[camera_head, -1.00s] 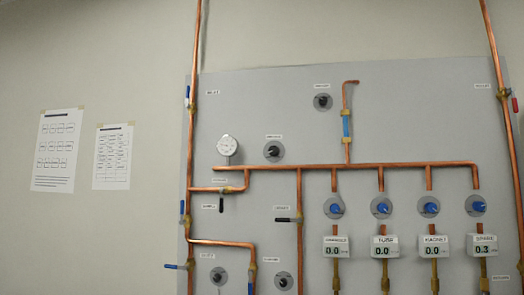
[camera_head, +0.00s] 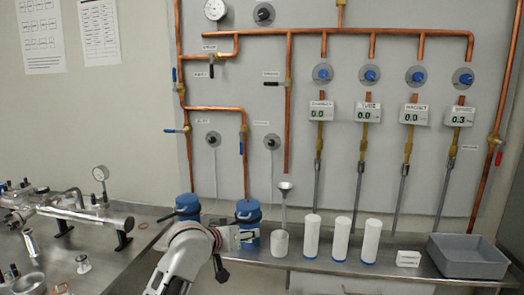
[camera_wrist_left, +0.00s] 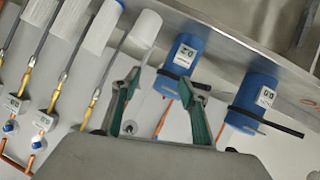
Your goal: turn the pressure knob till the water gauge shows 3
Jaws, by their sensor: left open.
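A round white dial gauge (camera_head: 215,9) sits at the top of the grey wall panel; its reading is too small to tell. Black knobs on round grey plates show at the top (camera_head: 264,14), lower left (camera_head: 213,138) and lower middle (camera_head: 272,141). Their labels are unreadable, so I cannot tell which is the pressure knob. My left gripper (camera_head: 240,237) is low in front of the bench, near the blue canisters and well below the knobs. In the left wrist view its green-edged fingers (camera_wrist_left: 160,80) are open and empty. A dark knob on a round plate (camera_wrist_left: 130,127) shows between them.
Blue canisters (camera_head: 188,205) and white cylinders (camera_head: 341,238) stand on the metal bench, with a grey tray (camera_head: 467,256) at right. Blue knobs (camera_head: 370,75) sit above several digital displays (camera_head: 367,113). Piping equipment (camera_head: 85,208) lies at left.

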